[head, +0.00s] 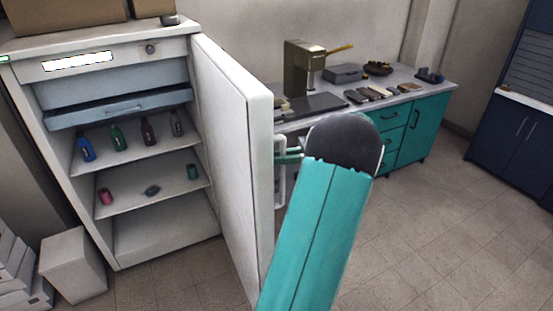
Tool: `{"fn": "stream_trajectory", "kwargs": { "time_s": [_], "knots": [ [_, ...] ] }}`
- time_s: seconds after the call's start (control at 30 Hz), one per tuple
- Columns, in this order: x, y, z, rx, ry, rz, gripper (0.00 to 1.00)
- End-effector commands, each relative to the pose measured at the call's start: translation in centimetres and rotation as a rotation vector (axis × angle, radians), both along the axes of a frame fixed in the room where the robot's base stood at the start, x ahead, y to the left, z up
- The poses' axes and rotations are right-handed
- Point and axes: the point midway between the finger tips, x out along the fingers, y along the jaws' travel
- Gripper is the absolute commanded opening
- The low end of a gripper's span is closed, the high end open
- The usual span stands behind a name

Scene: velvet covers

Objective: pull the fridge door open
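The white fridge (150,222) stands at the left with its inside exposed. Its door (232,150) is swung wide, hinged on the fridge's right side and standing out toward me. My teal arm with a dark round joint rises in front, to the right of the door. A small part of what looks like my gripper (288,154) shows beside the door's free edge, on its outer side. The fingertips are hidden by the arm and door, so I cannot see their grip.
Inside the fridge are several small bottles (118,137), a pink can (105,197) and a green can (191,171). A teal counter (424,125) with a coffee machine (304,67) stands behind the door. A white bin (73,265) is at lower left. Floor at right is clear.

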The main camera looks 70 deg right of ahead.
Motion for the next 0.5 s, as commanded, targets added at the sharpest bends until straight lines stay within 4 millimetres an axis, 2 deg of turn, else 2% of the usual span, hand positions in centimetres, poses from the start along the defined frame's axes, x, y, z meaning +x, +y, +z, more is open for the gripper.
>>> {"fn": "stream_trajectory", "kwargs": {
  "time_s": [0.3, 0.33, 0.4, 0.5],
  "knots": [
    [-0.16, -0.01, -0.01, 0.002, 0.001, 0.002, 0.0],
    [-0.16, -0.02, -0.01, 0.002, 0.001, 0.002, 0.22],
    [-0.15, -0.02, -0.01, 0.002, 0.001, 0.002, 0.35],
    [-0.11, -0.02, 0.0, 0.001, 0.001, 0.002, 0.35]
  ]
}}
